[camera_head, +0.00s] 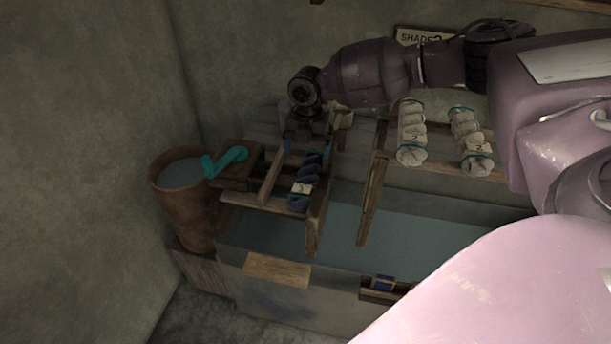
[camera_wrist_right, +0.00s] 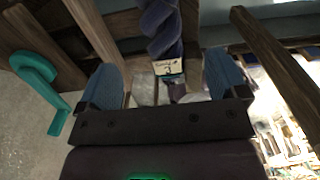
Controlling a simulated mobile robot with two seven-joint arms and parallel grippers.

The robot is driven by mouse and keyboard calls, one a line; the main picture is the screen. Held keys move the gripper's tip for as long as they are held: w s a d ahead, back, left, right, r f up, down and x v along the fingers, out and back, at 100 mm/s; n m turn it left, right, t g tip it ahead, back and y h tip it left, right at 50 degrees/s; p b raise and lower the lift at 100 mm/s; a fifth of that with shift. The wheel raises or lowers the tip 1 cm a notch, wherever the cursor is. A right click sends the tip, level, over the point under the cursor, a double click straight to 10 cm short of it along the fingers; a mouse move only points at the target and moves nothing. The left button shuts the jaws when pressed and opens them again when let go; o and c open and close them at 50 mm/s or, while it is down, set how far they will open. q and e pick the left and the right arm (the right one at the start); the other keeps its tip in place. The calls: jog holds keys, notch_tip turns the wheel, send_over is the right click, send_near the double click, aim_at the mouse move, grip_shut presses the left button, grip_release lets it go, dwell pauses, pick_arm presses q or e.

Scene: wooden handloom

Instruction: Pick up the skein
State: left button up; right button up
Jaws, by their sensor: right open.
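A dark blue twisted skein (camera_head: 308,170) with a pale tag hangs on a wooden rack above the vat. In the right wrist view the skein (camera_wrist_right: 160,28) shows between the fingers, its tag (camera_wrist_right: 168,67) towards me. My right gripper (camera_head: 306,146) is open at the skein's upper end in the head view. Its blue finger pads (camera_wrist_right: 162,66) stand apart on either side of the skein's line, with gaps to it. Whether the skein lies within their depth I cannot tell. Two pale skeins, one (camera_head: 412,132) and another (camera_head: 470,142), hang to the right. My left gripper is out of view.
The wooden rack rails (camera_head: 272,178) run close beside the blue skein. A turquoise crank (camera_head: 225,161) is at the left, near a brown bucket (camera_head: 203,225). The vat (camera_head: 400,225) of bluish liquid lies below. A sign (camera_head: 420,36) is on the back wall.

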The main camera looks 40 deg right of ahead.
aim_at(308, 171)
notch_tip(308, 171, down, 4)
jog(key=shift+f+b, duration=0.1)
jog(key=shift+b, duration=0.2)
jog(key=shift+f, duration=0.45)
jog(key=shift+d+f+b, duration=0.1)
jog(key=shift+f+b, duration=0.35)
jog(key=shift+f, duration=1.8)
